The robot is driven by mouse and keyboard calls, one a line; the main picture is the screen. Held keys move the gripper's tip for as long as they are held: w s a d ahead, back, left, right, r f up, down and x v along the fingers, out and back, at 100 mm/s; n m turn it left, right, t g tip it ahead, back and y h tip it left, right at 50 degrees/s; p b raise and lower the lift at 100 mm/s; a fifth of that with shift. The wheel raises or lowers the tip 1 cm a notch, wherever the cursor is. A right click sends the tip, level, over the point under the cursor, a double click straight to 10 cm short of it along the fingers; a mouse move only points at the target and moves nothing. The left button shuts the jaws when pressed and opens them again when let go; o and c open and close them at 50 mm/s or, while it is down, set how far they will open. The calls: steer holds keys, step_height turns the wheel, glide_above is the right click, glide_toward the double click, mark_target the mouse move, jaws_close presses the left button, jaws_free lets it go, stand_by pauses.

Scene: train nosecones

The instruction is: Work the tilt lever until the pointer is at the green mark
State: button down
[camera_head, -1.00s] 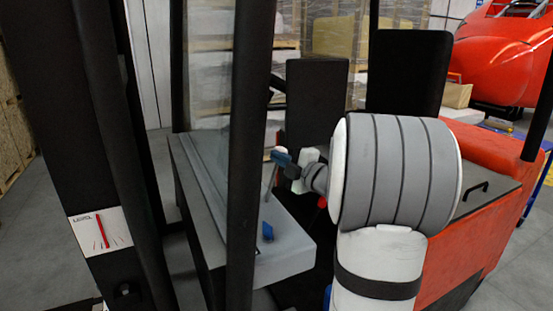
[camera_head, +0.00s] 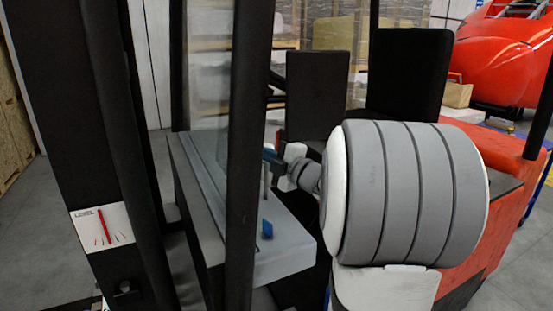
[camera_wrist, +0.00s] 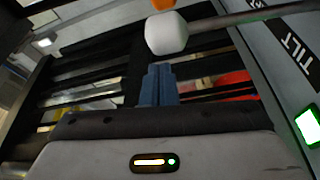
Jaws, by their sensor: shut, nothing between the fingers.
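The tilt lever shows in the wrist view as a pale knob (camera_wrist: 166,33) on a grey rod (camera_wrist: 225,20); the word TILT (camera_wrist: 297,50) is printed on the panel beside it. My gripper (camera_wrist: 158,72) has its blue fingers together, just below the knob in that picture; I cannot tell whether they touch it. In the head view my gripper (camera_head: 269,155) is above the grey console (camera_head: 285,250), by a thin upright rod. The level card (camera_head: 103,227) at left has a red, nearly upright pointer (camera_head: 102,226) above several small marks. I cannot make out a green mark on it.
A lit green display (camera_wrist: 308,126) sits on the panel at the right of the wrist view. A blue part (camera_head: 267,228) stands on the console. A dark post (camera_head: 248,150) and a clear pane flank the console. Black seat backs (camera_head: 318,95) stand behind.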

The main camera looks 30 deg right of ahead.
steer(key=b+v, duration=0.1)
steer(key=v, duration=0.8)
steer(key=shift+s+f, duration=0.2)
steer(key=shift+s, duration=0.1)
steer(key=shift+d, duration=0.1)
stand_by(1.4)
